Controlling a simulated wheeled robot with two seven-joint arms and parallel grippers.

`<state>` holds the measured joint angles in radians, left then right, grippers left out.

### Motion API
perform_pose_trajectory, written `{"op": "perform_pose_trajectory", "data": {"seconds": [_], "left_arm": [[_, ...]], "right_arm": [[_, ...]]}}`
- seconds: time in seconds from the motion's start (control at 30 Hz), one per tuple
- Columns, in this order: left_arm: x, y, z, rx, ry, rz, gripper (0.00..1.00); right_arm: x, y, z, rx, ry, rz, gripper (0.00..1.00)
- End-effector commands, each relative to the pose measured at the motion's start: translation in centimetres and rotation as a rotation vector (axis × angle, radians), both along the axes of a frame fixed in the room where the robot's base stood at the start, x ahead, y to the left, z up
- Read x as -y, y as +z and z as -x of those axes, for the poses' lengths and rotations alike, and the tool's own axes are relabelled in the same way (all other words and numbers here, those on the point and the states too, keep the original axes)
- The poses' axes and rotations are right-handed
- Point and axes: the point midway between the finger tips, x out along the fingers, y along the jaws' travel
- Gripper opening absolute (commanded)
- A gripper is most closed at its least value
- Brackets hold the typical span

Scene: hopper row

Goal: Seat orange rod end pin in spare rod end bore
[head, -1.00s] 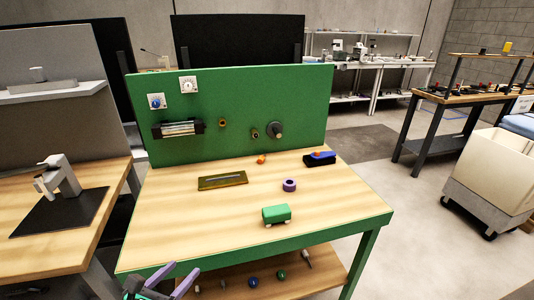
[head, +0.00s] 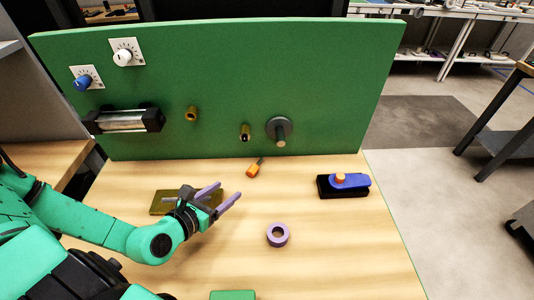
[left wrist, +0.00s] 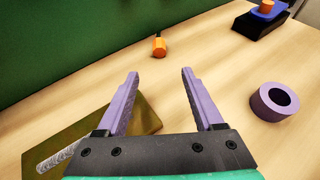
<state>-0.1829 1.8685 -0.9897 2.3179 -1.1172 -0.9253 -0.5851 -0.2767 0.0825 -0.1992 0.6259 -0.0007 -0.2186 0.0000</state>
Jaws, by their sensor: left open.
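The orange rod end pin (head: 254,169) lies on the wooden bench near the foot of the green panel, its thin dark end toward the panel. It also shows in the left wrist view (left wrist: 159,46), ahead of and between the fingers. Two brass rod ends stick out of the panel, one at left (head: 191,114) and one lower (head: 244,132); I cannot tell which is the spare. My left gripper (head: 228,190), with purple fingers, is open and empty above the bench, short of the pin. My right gripper is not in view.
A brass plate (head: 160,204) lies beneath my left gripper. A purple ring (head: 278,235) and a blue block on a black base (head: 328,187) are to the right. A green block (head: 232,295) is at the front. The panel (head: 330,90) bounds the bench's back.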

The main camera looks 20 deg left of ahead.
Motion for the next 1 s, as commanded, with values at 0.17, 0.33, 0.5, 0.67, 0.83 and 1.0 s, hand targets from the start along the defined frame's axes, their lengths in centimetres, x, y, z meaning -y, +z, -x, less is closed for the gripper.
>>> {"op": "perform_pose_trajectory", "data": {"seconds": [0.17,0.33,0.5,0.67,0.83,1.0], "left_arm": [[0.4,-1.9,-3.8,0.006,0.005,0.007,0.69],[0.7,-3.1,-7.1,0.004,0.006,0.006,0.69],[0.8,-3.6,-8.7,0.004,0.004,0.004,0.69],[1.1,-4.4,-11.2,0.005,0.002,0.006,0.69],[1.2,-5.4,-12.9,0.002,0.002,0.002,0.69],[1.2,-5.5,-12.9,0.0,0.001,0.0,0.69]], "right_arm": [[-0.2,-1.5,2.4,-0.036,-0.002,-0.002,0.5],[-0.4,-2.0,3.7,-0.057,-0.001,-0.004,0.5],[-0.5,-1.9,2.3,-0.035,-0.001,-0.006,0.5],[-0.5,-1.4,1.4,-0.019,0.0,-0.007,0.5],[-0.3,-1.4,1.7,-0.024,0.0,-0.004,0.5],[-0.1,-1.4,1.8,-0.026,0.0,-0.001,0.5]]}}
